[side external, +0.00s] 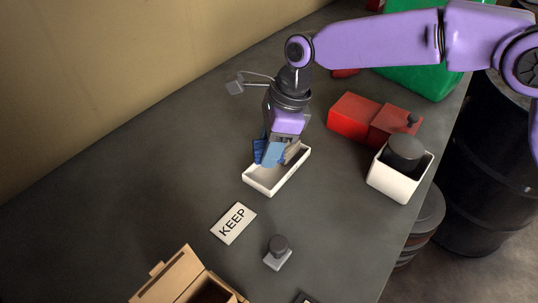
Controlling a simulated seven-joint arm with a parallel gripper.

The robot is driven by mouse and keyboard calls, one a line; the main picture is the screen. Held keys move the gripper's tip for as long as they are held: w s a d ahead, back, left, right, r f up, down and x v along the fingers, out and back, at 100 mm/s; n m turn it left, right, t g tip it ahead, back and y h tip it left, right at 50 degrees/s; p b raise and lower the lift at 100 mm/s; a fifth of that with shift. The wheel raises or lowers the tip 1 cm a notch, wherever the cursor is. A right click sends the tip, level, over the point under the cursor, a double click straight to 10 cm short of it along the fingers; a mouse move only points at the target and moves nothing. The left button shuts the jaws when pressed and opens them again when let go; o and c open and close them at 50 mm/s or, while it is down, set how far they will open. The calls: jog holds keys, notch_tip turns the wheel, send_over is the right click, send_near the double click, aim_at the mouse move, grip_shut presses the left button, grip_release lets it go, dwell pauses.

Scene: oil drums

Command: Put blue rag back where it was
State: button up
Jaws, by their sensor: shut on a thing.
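The blue rag (271,153) is at the white tray in the middle of the table in the side external view. My gripper (279,150) points down over the tray and is shut on the rag. The rag hangs at the fingers, with a darker blue part on the left. The white shallow tray (268,189) lies below it, and its near end looks empty. My gripper and the rag hide the tray's far end. I cannot tell whether the rag touches the tray.
A KEEP card (234,223), a small dark-knobbed weight (278,252) and an open cardboard box (180,277) are nearer. Red blocks (354,117) and a white bin (399,181) holding a dark cylinder (405,151) stand right. The table's left side is clear.

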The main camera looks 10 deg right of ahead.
jog(key=shift+f, duration=1.6)
jog(key=shift+f, duration=0.6)
jog(key=o, duration=1)
jog(key=shift+r, duration=0.15)
jog(key=shift+r, duration=0.35)
jog(key=v, duration=1.2)
jog(key=shift+r, duration=0.2)
